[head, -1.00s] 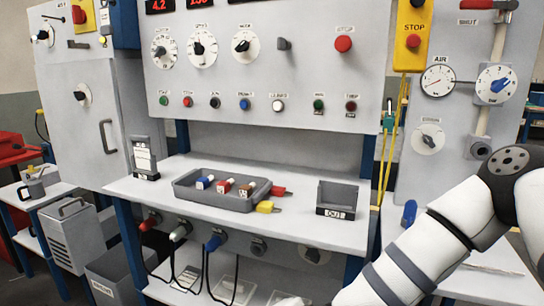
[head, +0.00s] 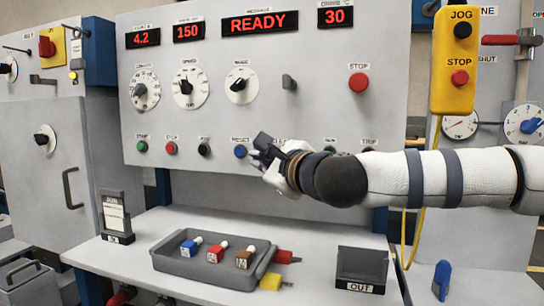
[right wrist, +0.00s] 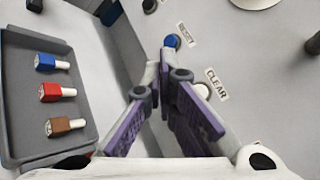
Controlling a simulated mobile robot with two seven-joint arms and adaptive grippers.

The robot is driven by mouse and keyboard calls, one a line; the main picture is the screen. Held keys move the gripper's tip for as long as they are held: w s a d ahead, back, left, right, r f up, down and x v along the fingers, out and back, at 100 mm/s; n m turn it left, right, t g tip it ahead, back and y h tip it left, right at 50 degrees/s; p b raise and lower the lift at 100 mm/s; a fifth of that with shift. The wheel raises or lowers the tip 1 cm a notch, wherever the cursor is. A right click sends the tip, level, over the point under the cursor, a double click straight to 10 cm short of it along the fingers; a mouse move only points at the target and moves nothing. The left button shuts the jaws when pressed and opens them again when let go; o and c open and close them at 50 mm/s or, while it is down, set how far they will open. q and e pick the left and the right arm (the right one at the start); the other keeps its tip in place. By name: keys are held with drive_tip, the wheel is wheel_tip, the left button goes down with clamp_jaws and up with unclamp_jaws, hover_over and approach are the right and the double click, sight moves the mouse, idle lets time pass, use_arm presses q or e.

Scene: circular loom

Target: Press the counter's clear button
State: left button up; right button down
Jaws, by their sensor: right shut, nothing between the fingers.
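The white clear button (right wrist: 203,91) is on the grey panel beside its CLEAR label (right wrist: 216,84) in the right wrist view. In the head view the button is hidden behind my right gripper. My right gripper (head: 259,151) is in front of the panel's button row, just right of the blue RESET button (head: 240,151). In the right wrist view its fingertips (right wrist: 166,66) are together and empty, between the blue and white buttons and close to the panel. Contact cannot be told. The red displays read 4.2, 150, READY and 30 (head: 338,16). My left gripper is out of view.
Green, red and black buttons (head: 203,150) lie left along the row. A red STOP button (head: 358,82) is above my right arm. Below, a grey tray (head: 205,272) holds several colored plugs, with an OUT bin (head: 361,268) to its right.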

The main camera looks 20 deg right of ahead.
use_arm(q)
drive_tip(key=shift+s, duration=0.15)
use_arm(e)
drive_tip(key=shift+s+d+r, duration=0.1)
drive_tip(key=shift+s+r, duration=0.05)
drive_tip(key=shift+s, duration=0.1)
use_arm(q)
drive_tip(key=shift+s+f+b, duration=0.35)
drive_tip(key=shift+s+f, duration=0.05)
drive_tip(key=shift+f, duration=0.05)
use_arm(e)
drive_tip(key=w+d, duration=0.5)
drive_tip(key=w, duration=0.2)
drive_tip(key=shift+w, duration=0.2)
drive_tip(key=shift+w, duration=0.1)
idle(0.7)
drive_tip(key=shift+w+d, duration=0.2)
drive_tip(key=shift+w, duration=0.05)
